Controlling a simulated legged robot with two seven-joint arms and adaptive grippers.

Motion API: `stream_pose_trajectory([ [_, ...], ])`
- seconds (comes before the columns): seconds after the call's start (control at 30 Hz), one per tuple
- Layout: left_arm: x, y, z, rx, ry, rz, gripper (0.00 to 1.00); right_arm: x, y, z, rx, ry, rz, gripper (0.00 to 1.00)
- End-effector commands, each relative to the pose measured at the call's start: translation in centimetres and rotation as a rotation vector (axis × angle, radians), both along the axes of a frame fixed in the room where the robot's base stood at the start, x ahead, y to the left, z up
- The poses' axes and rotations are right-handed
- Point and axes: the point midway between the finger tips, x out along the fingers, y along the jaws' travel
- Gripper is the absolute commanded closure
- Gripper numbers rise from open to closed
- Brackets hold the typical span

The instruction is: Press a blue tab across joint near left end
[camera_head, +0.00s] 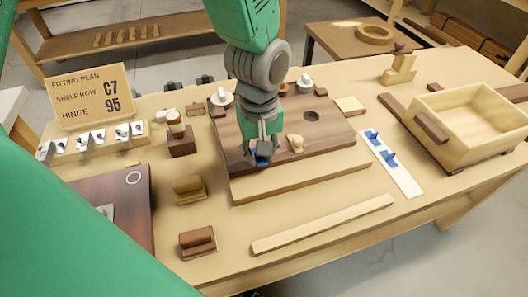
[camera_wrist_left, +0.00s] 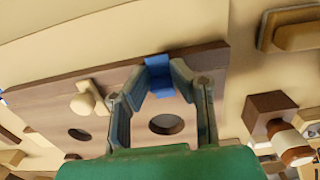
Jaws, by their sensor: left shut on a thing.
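My left gripper (camera_head: 262,152) points down over the left part of the dark wooden panel (camera_head: 330,138), near its front edge. It is shut on a blue tab (camera_head: 260,163), which is mostly hidden by the fingers. In the left wrist view the blue tab (camera_wrist_left: 159,76) sits between the fingertips (camera_wrist_left: 163,82), over the panel's edge where it meets the pale board (camera_head: 300,177). I cannot tell whether the tab touches both surfaces. My right gripper is not in view.
A pale knob (camera_head: 296,143) and a round hole (camera_head: 311,116) are on the panel. A loose pale strip (camera_head: 322,224) lies in front. A wooden drawer box (camera_head: 465,137) stands right. Brown blocks (camera_head: 189,188) and a sign (camera_head: 90,95) are left.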

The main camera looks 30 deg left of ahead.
Motion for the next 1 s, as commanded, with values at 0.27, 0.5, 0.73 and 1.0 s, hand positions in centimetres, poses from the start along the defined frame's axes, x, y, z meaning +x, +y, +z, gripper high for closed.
stream_pose_trajectory([
  [0.27, 0.0, 0.2, 0.1, 0.004, -0.001, -0.002, 0.89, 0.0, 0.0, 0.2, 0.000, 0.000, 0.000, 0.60],
  [0.5, 0.0, 0.9, 0.1, 0.001, -0.001, -0.001, 0.89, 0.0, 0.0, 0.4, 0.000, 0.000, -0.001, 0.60],
  [0.73, 0.0, 1.5, 0.0, 0.000, -0.001, -0.001, 0.89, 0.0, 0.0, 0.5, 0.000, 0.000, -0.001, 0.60],
  [1.0, 0.0, 1.8, 0.1, 0.003, -0.001, -0.002, 0.89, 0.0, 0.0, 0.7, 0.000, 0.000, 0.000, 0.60],
])
